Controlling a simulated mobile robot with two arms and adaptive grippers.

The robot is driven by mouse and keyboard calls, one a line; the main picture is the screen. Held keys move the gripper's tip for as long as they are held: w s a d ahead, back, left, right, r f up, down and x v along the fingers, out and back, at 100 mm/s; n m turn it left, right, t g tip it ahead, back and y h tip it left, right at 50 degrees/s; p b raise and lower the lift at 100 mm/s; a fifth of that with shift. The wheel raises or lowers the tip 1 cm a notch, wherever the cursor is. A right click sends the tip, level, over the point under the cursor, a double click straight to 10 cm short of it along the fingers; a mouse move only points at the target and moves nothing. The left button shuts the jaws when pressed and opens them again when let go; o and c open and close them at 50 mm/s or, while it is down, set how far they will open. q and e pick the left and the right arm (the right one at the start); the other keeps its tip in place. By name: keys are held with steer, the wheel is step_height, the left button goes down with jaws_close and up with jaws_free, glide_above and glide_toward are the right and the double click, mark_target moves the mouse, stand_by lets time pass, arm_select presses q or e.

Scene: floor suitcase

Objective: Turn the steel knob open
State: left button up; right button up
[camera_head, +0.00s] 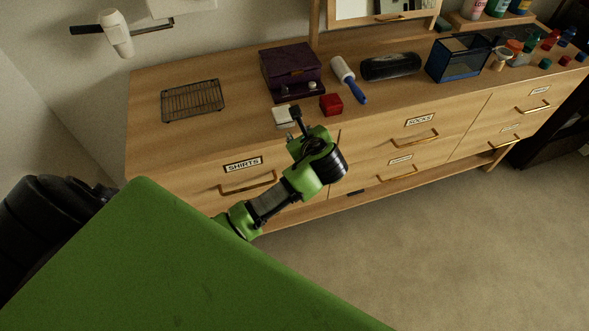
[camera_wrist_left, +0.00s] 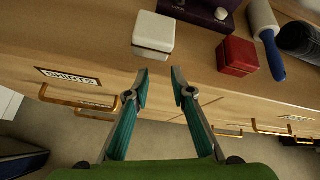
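A dark purple box (camera_head: 291,68) sits on the dresser top, with a small steel knob (camera_head: 312,85) low on its front face. In the left wrist view the knob (camera_wrist_left: 221,13) shows at the top edge, beside lettering that reads LOCK; most of the box (camera_wrist_left: 205,12) is cut off there. My left gripper (camera_head: 293,124) is in front of the dresser's front edge, nearer to me than the box. In the left wrist view the left gripper (camera_wrist_left: 160,88) has its fingers apart with nothing between them. My right gripper is not in view.
A white box (camera_wrist_left: 154,33) and a red box (camera_wrist_left: 238,56) stand before the purple box. A lint roller (camera_head: 349,80), a black cylinder (camera_head: 390,67) and a blue clear case (camera_head: 459,58) lie to the right. A wire rack (camera_head: 193,99) is left, with bare wood around it.

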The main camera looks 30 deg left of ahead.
arm_select(q)
steer(key=s+d+f+n+g+h+b, duration=0.1)
steer(key=s+f+n, duration=0.1)
steer(key=f, duration=0.7)
steer(key=s+d+f+n+g+h+b, duration=0.1)
steer(key=s+f, duration=0.4)
steer(key=f, duration=0.5)
steer(key=shift+d+n+h, duration=0.6)
steer(key=shift+d+n, duration=0.05)
steer(key=shift+n, duration=0.35)
